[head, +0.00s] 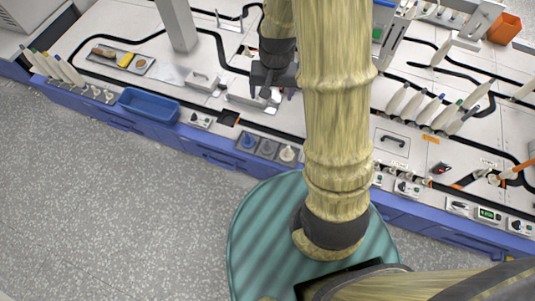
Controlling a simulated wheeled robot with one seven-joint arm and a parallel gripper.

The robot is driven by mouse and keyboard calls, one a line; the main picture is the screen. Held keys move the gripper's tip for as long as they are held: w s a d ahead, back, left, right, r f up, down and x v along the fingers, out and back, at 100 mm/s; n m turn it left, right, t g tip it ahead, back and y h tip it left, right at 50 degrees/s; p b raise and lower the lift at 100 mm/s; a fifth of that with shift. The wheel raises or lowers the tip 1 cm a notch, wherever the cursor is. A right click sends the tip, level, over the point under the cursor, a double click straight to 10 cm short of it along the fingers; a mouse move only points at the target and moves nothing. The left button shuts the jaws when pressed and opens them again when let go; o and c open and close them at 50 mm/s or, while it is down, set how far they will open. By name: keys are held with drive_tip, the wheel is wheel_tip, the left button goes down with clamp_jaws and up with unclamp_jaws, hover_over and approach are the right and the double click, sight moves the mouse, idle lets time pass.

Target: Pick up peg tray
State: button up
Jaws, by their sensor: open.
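A small dark tray (257,157) sits at the front edge of the worktop, just left of my arm. It has three square sections with upright knobs or pegs, a blue one at left, a grey one in the middle and a cream one at right. It looks like the peg tray. My gripper (272,93) is open and points down over the worktop, farther back than this tray and apart from it. White fixtures lie under and beside the gripper, and its fingertips are partly hard to make out.
A grey tray (91,57) with brown and yellow items lies at the back left. A blue bin (149,107) hangs at the front edge. Several white-handled tools (418,103) stand at right. Black tracks cross the worktop.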

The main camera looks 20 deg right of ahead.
sight(268, 141)
drive_tip(key=w+f+m+b, duration=0.1)
drive_tip(key=w+f+b, duration=0.1)
drive_tip(key=f+b, duration=0.5)
drive_tip(key=w+f+m+g+b, duration=0.1)
drive_tip(key=f+b, duration=0.7)
drive_tip(key=f, duration=1)
drive_tip(key=shift+w+d, duration=0.25)
drive_tip(key=shift+w, duration=0.55)
wheel_tip(268, 141, down, 12)
drive_tip(key=b, duration=0.6)
drive_tip(key=shift+f, duration=0.15)
drive_tip(key=shift+a, duration=0.1)
drive_tip(key=shift+f, duration=0.15)
drive_tip(key=f+b, duration=0.2)
drive_tip(key=f, duration=0.1)
drive_tip(key=f+b, duration=0.1)
drive_tip(key=f, duration=0.1)
drive_tip(key=shift+w+b, duration=0.25)
drive_tip(key=shift+b, duration=0.1)
